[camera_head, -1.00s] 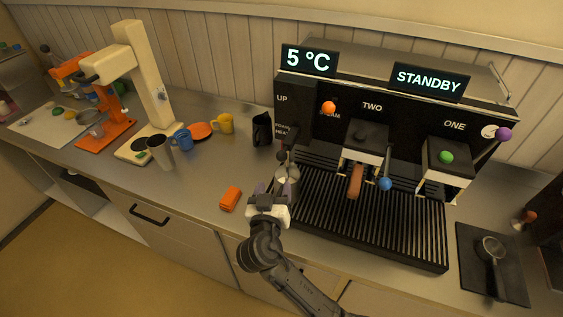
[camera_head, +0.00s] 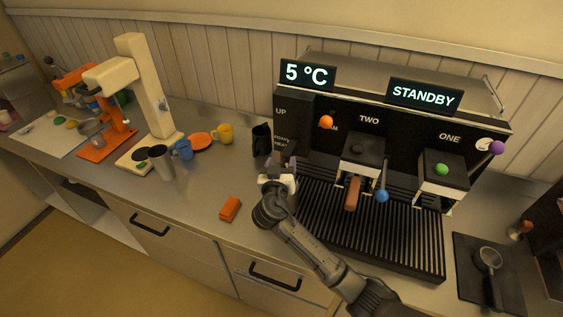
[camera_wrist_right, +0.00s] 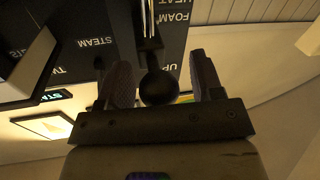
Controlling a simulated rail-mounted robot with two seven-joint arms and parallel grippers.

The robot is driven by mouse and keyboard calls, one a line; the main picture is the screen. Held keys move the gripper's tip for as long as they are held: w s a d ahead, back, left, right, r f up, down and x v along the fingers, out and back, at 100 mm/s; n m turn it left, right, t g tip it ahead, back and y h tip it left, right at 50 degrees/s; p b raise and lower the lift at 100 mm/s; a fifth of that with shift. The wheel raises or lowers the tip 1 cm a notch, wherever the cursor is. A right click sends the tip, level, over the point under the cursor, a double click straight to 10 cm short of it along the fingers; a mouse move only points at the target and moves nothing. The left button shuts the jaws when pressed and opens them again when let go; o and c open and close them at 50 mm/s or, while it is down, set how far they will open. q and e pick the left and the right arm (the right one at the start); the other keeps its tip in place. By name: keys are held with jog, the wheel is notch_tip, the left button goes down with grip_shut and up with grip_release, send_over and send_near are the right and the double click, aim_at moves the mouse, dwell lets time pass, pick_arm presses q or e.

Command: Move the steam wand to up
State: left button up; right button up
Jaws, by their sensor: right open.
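The black coffee machine (camera_head: 318,160) stands at the back right, with UP and partly covered labels on its left front panel. The wrist view shows the labels UP, FOAM and HEAT inverted. There, a black ball knob (camera_wrist_right: 158,88) on a metal rod (camera_wrist_right: 150,30), apparently the steam wand's handle, lies between my right gripper's fingers (camera_wrist_right: 162,78). The fingers are open, with gaps on both sides of the ball. In the head view my right gripper (camera_head: 283,163) is at the machine's left front and hides most of the wand. My left gripper is not in view.
An orange ball knob (camera_head: 326,122) is right of the panel. A black pitcher (camera_head: 261,139) stands just left of my gripper. An orange block (camera_head: 230,209) lies near the counter's front. The drip grate (camera_head: 375,235) and a blue knob (camera_head: 381,196) are to the right.

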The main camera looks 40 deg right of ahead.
jog(key=shift+w+d, duration=0.2)
jog(key=shift+d, duration=0.05)
jog(key=shift+s, duration=0.1)
jog(key=c, duration=1.1)
notch_tip(320, 180, up, 10)
jog(key=p, duration=0.3)
jog(key=shift+a+r, duration=0.1)
jog(key=shift+a, duration=0.05)
jog(key=shift+r, duration=0.25)
